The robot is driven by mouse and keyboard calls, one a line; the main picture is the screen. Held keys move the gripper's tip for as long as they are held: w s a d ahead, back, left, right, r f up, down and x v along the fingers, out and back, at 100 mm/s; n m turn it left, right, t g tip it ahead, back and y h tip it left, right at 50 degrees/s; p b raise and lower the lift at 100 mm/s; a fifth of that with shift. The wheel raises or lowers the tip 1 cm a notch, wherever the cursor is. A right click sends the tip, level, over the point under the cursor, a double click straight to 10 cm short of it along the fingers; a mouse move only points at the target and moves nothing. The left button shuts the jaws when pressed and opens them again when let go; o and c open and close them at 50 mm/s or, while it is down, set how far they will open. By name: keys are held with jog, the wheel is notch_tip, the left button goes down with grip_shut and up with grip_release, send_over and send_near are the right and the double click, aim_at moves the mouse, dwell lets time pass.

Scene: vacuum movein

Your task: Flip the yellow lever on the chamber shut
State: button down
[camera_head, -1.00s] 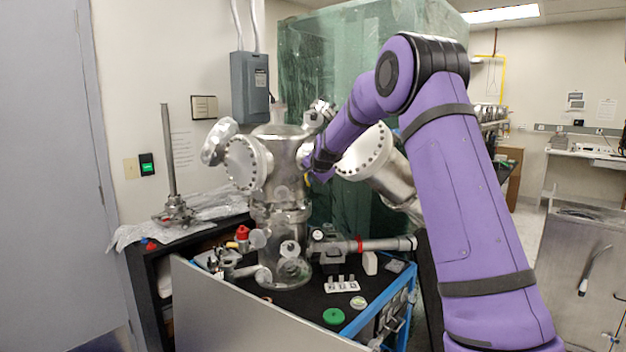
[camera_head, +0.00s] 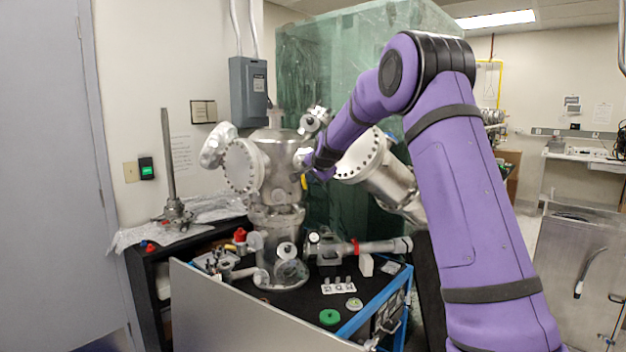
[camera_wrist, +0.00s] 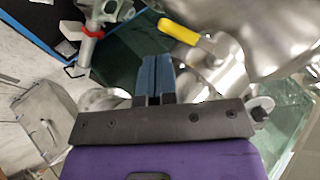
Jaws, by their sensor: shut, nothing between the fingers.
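The metal chamber (camera_head: 272,172) stands upright on the black-topped cart, left of my arm. The yellow lever (camera_wrist: 179,32) shows in the wrist view at upper middle, fixed to a metal valve fitting beside the chamber's curved wall. In the head view only a small yellow sliver of the lever (camera_head: 304,183) shows beside my wrist. My gripper (camera_wrist: 156,58) is shut and empty, its two blue fingers side by side. In the wrist view the fingertips appear just below and left of the lever, with a visible gap. My gripper's fingers are hard to make out in the head view.
A large flanged metal cylinder (camera_head: 378,168) juts out right of the chamber, close to my forearm. The cart top holds a green disc (camera_head: 330,317) and a horizontal metal tube (camera_head: 383,246). A green translucent enclosure (camera_head: 350,60) stands behind. A grey panel (camera_head: 245,315) borders the front.

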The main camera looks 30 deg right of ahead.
jog(key=s+r, duration=0.2)
jog(key=s, duration=0.8)
jog(key=shift+s+d, duration=0.2)
jog(key=shift+d, duration=0.1)
